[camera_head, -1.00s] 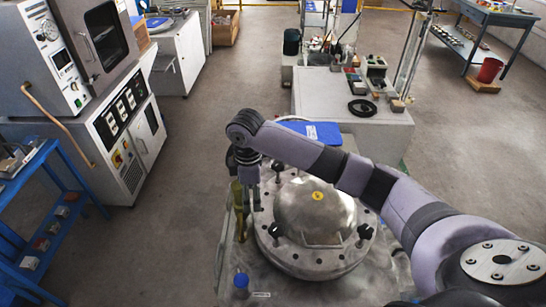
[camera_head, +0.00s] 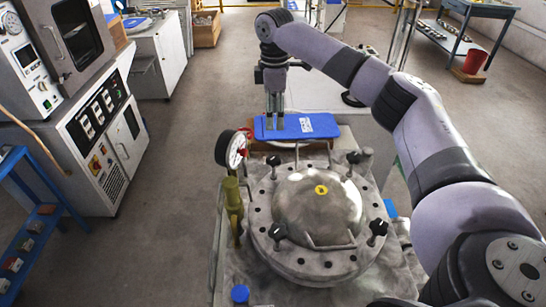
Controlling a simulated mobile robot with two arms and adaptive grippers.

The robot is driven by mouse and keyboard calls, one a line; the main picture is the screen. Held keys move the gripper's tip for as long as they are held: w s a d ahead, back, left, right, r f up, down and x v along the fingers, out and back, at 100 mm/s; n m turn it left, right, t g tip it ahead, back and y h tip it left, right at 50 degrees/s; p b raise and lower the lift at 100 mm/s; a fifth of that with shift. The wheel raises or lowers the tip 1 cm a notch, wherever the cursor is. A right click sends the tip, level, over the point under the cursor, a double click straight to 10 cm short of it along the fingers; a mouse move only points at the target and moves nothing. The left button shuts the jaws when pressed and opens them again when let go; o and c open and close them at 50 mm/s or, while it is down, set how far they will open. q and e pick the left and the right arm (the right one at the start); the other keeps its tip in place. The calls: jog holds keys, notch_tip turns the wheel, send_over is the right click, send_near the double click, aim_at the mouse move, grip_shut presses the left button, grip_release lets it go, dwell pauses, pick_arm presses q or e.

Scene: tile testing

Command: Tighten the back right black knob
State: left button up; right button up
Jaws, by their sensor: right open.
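A steel domed lid (camera_head: 318,205) with a bolted flange sits on a metal table. Black knobs stand around its rim: the back right knob (camera_head: 354,158), the back left knob (camera_head: 273,161), the front left knob (camera_head: 278,231) and the front right knob (camera_head: 377,228). My right gripper (camera_head: 274,122) is open and points down, behind and left of the back right knob, apart from it. In the picture it overlaps a blue board (camera_head: 312,127) behind the lid. My left gripper is not in view.
A pressure gauge (camera_head: 236,151) stands at the lid's left, above a yellow-green valve body (camera_head: 232,203). A metal handle arches over the back of the lid. A blue cap (camera_head: 240,293) lies at the front left. Cabinets stand far left.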

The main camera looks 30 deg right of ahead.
aim_at(274, 157)
notch_tip(274, 157, down, 15)
jog(key=shift+w+f+p, duration=0.1)
jog(key=shift+f+p, duration=0.1)
jog(key=shift+p, duration=0.6)
jog(key=c, duration=1.2)
